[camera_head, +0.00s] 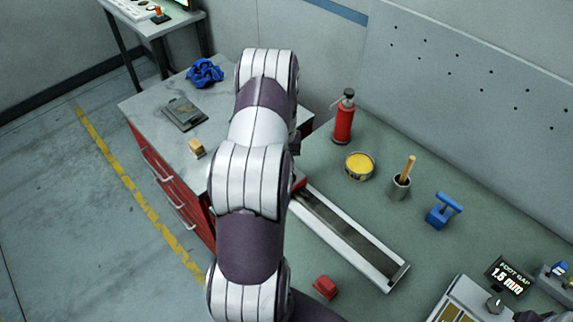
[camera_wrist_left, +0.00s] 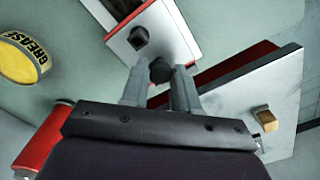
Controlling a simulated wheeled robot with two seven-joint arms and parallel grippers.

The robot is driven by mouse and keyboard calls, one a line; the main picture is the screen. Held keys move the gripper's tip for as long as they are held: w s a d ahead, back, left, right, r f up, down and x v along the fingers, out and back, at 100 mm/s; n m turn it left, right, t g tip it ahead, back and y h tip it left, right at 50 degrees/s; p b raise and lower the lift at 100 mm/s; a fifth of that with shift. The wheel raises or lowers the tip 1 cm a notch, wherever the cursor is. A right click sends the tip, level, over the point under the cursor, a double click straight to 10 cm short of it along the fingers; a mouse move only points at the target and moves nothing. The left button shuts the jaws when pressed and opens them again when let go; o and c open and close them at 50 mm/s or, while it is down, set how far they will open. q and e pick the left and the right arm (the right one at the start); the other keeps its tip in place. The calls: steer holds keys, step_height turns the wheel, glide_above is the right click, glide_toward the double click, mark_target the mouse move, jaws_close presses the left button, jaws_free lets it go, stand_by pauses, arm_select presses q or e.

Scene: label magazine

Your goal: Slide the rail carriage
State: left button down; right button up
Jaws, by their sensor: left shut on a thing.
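The rail (camera_head: 350,237) is a long pale-edged channel with a dark inside, lying diagonally on the green bench. My left arm covers its far left end, so the carriage and left gripper are hidden in the head view. In the left wrist view a pale plate (camera_wrist_left: 168,42), which looks like the carriage, sits at the rail and bears a dark block (camera_wrist_left: 140,38). My left gripper (camera_wrist_left: 160,80) is shut on a dark knob (camera_wrist_left: 160,69) at the plate's near edge. My right gripper is not in view.
A red extinguisher (camera_head: 344,118), yellow grease tin (camera_head: 359,167), cup with a brush (camera_head: 401,185) and blue tool (camera_head: 443,211) stand behind the rail. A red block (camera_head: 325,287) lies in front. A grey-topped red cabinet (camera_head: 160,150) adjoins at left.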

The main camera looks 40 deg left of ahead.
arm_select(q)
steer(key=shift+w+a+r, duration=0.1)
steer(key=c, duration=1.1)
jaws_free()
step_height(320, 180, up, 13)
steer(key=b, duration=0.3)
steer(key=shift+f, duration=0.2)
